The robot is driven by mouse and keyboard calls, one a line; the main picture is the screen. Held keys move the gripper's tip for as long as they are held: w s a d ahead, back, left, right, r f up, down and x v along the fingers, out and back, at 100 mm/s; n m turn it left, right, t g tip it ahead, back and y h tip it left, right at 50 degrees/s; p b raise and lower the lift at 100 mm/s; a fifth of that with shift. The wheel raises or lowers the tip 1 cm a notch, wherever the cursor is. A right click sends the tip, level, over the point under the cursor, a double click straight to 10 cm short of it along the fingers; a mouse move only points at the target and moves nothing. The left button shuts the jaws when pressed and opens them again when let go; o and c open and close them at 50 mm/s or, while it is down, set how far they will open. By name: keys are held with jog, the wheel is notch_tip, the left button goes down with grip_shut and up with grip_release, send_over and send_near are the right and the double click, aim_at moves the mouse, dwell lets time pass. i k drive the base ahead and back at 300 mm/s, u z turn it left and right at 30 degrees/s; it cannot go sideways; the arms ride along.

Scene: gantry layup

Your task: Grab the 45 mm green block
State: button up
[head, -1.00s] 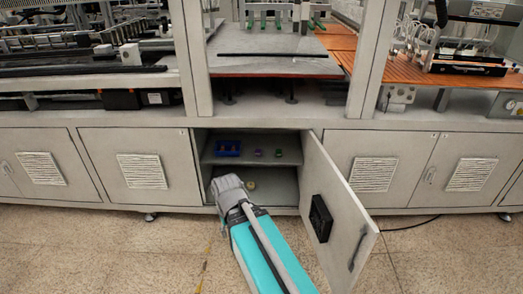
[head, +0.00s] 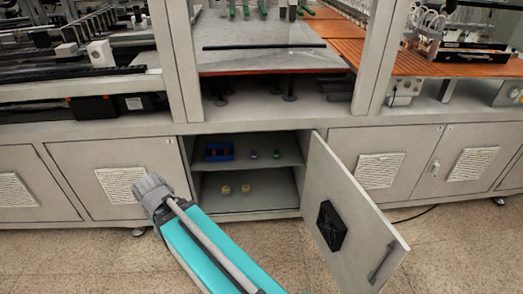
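A small green block (head: 276,153) sits on the upper shelf of the open cabinet, at the right of the things there. Its size cannot be read from this view. A small purple object (head: 252,154) stands just left of it, with a gap between them. My arm reaches up from the bottom of the head view and ends in a grey joint left of the cabinet opening, apart from the block. The fingers of my gripper do not show.
A blue bin (head: 212,158) with reddish-brown contents stands left on the upper shelf (head: 290,160). Two pale yellow round objects (head: 226,190) (head: 246,188) lie on the lower level. The cabinet door (head: 345,190) stands open at the right. Cabinet walls and the worktop frame the opening.

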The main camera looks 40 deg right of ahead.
aim_at(276, 153)
jog(key=z, duration=0.1)
jog(key=i, duration=0.75)
jog(key=z, duration=0.8)
jog(key=i, duration=0.65)
jog(key=z, duration=0.45)
jog(key=k, duration=0.9)
jog(key=z, duration=0.2)
jog(key=i, duration=0.35)
jog(key=u, duration=0.1)
